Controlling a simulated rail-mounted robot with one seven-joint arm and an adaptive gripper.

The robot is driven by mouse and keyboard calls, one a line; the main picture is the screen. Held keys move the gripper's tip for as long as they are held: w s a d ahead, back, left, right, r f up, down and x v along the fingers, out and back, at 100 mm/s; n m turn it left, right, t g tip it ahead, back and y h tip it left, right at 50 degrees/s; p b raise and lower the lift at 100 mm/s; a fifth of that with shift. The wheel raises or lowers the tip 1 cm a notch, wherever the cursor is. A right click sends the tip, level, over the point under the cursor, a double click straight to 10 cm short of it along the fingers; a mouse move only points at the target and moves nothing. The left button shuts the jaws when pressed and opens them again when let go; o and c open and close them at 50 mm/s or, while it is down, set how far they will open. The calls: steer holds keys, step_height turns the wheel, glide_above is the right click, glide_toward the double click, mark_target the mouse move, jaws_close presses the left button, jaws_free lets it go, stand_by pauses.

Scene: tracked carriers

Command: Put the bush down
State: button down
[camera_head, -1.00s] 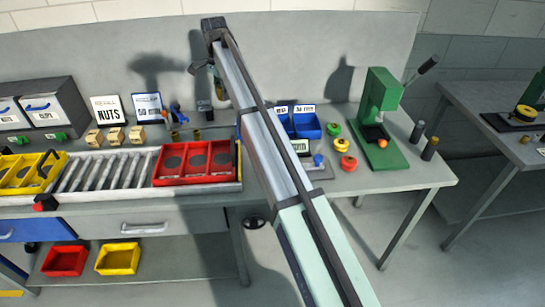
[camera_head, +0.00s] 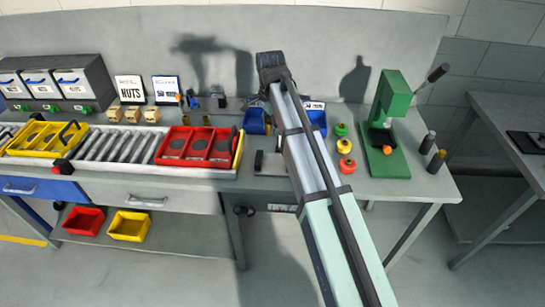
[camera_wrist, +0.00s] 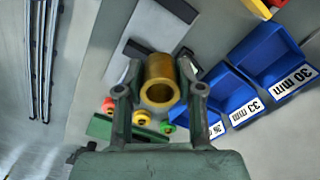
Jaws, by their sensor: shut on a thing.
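The bush is a hollow brass-coloured cylinder (camera_wrist: 160,82). In the wrist view my gripper (camera_wrist: 158,88) is shut on it, with one finger on each side and its open end facing the camera. Beyond it lies a dark and light grey fixture (camera_wrist: 150,32) on the bench, which shows partly left of my arm in the head view (camera_head: 270,162). I cannot tell the gap between the bush and what is below it. In the head view my arm hides the gripper and the bush.
Labelled blue bins (camera_wrist: 262,50) stand right of the bush in the wrist view. Red, yellow and green round pieces (camera_head: 345,147) and a green press (camera_head: 384,150) stand right of my arm. A red tray (camera_head: 198,162) sits on the roller track at left.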

mark_target(271, 163)
step_height(271, 163, down, 14)
steer(key=p, duration=0.3)
steer(key=shift+f, duration=0.25)
steer(key=shift+f, duration=0.1)
steer(key=c, duration=1)
jaws_free()
step_height(271, 163, up, 12)
steer(key=b, duration=0.3)
